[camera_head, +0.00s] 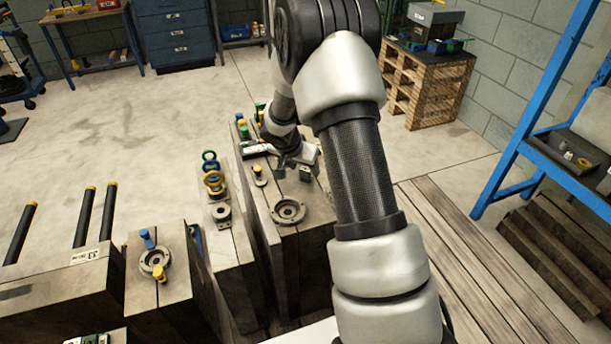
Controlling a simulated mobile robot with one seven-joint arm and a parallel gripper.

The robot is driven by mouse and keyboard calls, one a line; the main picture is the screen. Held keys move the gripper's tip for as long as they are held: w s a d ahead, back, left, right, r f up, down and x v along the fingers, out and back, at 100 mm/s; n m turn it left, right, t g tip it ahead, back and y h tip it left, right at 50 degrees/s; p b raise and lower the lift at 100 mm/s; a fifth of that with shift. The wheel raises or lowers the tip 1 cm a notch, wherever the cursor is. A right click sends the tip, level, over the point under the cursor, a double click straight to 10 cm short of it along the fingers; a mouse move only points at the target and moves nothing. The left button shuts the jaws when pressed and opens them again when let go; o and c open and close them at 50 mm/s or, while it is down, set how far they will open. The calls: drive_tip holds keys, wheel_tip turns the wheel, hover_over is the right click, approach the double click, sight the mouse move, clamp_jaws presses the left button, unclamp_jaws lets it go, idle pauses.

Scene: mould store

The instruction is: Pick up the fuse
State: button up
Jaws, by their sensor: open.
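I cannot make out the fuse for certain in the head view. My gripper (293,168) is open and points down over the top of a grey steel mould block (308,228), at its far end. Its dark fingers are apart, and I see nothing clearly between them. My arm hides part of the block's right side.
Another block with eyebolts (214,183) stands left. A blue rack (535,130) holds small parts at right. A wooden pallet floor (455,240) lies right of my arm.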

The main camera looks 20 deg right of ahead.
sight(305, 169)
drive_tip(key=shift+x, duration=1.4)
drive_tip(key=c, duration=1.2)
wheel_tip(305, 169, up, 10)
drive_tip(key=shift+s+p, duration=0.1)
drive_tip(key=shift+p, duration=0.95)
drive_tip(key=s+a+r+n+t+y, duration=0.2)
drive_tip(key=s+a+r+n+y, duration=0.15)
drive_tip(key=s+a+n, duration=0.75)
drive_tip(key=r+p, duration=0.5)
drive_tip(key=r, duration=0.1)
drive_tip(key=s+a+r+m+p, duration=0.1)
drive_tip(key=r+p, duration=0.5)
drive_tip(key=s+r+m+p, duration=0.1)
drive_tip(key=r+p, duration=0.5)
drive_tip(key=shift+a+r+y, duration=0.2)
drive_tip(key=shift+r+y, duration=0.05)
drive_tip(key=shift+y, duration=0.1)
